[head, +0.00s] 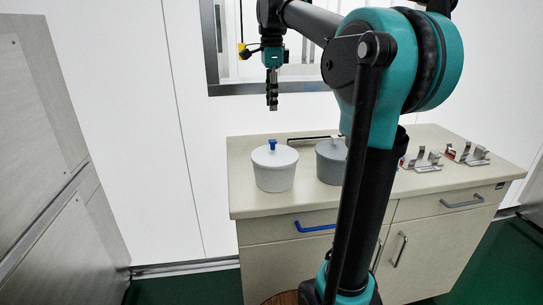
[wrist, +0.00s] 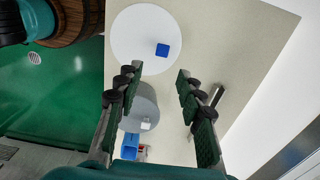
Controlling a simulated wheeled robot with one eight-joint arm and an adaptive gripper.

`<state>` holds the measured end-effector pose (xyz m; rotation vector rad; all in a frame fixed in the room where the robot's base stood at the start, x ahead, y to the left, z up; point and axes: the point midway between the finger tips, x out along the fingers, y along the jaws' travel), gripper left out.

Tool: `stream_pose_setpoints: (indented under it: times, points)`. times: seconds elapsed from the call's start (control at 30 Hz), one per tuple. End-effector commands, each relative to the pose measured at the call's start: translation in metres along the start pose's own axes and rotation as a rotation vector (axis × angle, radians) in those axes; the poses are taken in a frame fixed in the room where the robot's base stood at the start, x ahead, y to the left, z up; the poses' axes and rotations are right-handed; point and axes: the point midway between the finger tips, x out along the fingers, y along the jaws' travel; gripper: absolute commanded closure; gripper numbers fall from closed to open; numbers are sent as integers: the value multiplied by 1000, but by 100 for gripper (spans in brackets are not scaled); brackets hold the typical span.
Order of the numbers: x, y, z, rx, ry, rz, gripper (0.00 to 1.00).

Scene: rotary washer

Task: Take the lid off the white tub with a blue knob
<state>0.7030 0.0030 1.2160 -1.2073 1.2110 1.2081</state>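The white tub (head: 274,175) stands upright at the left end of the counter. Its flat white lid (head: 262,156) is on it, with a blue knob (head: 272,144) standing up from the middle. In the wrist view the lid (wrist: 135,38) is a white disc, with the blue knob (wrist: 162,50) just beyond the fingertips. My gripper (head: 272,106) points down in the air above the tub, apart from the knob. In the wrist view my gripper (wrist: 157,73) has its fingers spread with nothing between them.
A grey tub (head: 328,168) stands close to the right of the white tub, partly hidden by my arm; its pale knob (wrist: 145,126) shows in the wrist view. A dark bar (head: 308,139) lies behind the tubs. Metal fixtures (head: 424,160) stand farther right. A window frame (head: 300,87) is behind my gripper.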

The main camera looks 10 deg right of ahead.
Motion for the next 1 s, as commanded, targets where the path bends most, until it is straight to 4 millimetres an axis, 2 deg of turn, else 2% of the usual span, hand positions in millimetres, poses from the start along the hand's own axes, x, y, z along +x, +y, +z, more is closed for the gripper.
stream_pose_setpoints:
  times: [0.1,0.4,0.67,1.0]
  points:
    - [26,0,0,-1,0,0,62]
    - [79,-1,0,-2,0,-1,62]
    - [97,-2,-1,-2,0,-1,62]
    - [140,-7,-4,-2,0,-1,62]
